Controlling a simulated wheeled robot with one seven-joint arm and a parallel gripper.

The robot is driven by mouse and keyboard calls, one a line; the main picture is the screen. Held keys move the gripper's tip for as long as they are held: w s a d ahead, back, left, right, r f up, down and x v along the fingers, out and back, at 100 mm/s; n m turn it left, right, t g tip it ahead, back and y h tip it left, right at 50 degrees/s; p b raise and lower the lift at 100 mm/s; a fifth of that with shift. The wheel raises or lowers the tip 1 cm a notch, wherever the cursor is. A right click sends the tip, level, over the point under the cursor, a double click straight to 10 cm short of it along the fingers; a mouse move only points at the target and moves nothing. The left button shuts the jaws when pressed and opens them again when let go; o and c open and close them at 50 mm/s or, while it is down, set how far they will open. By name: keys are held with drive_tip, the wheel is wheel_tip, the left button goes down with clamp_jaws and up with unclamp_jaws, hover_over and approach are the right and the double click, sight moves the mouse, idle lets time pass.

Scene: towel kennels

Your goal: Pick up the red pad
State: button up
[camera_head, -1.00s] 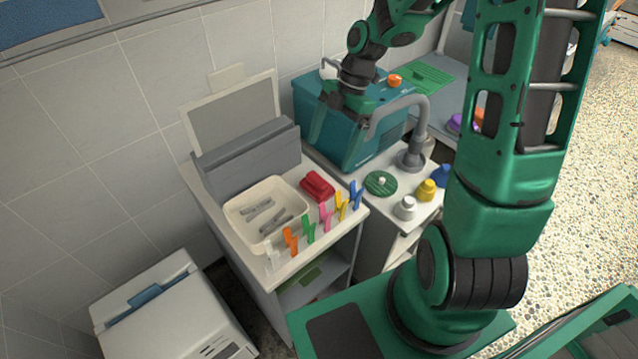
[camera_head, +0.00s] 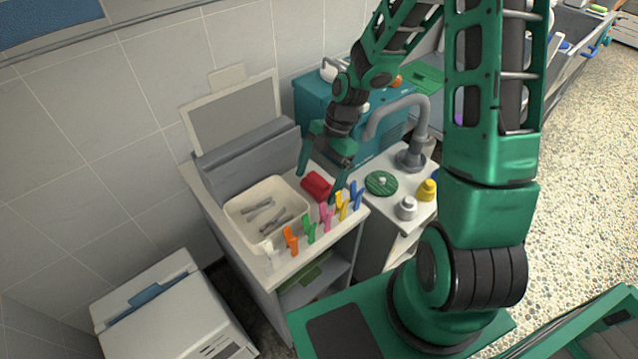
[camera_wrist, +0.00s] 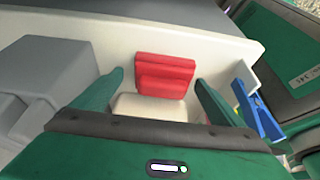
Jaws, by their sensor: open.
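The red pad (camera_head: 317,186) lies on the white counter, just right of the cream tray. In the wrist view the red pad (camera_wrist: 164,76) shows as a stepped red block, ahead of and between my two open fingers. A pale, cream-coloured patch shows just below it there. My gripper (camera_head: 318,187) is open, with its fingers pointing down over the pad, one on each side in the picture. In the wrist view my gripper (camera_wrist: 158,80) holds nothing. I cannot tell the exact gap between the fingertips and the pad.
The cream tray (camera_head: 232,214) holds several grey items. Coloured clips (camera_head: 309,229) stand along the counter's front edge, close to the pad. A blue clip (camera_wrist: 257,112) is near my right finger. A grey box (camera_head: 247,155) stands behind, and a grey tap (camera_head: 414,125) to the right.

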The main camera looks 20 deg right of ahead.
sight(317, 177)
drive_tip(key=shift+f, duration=0.25)
drive_tip(key=c, duration=1.2)
drive_tip(key=shift+o, duration=0.2)
drive_tip(key=shift+r, duration=0.1)
wheel_tip(317, 177, up, 18)
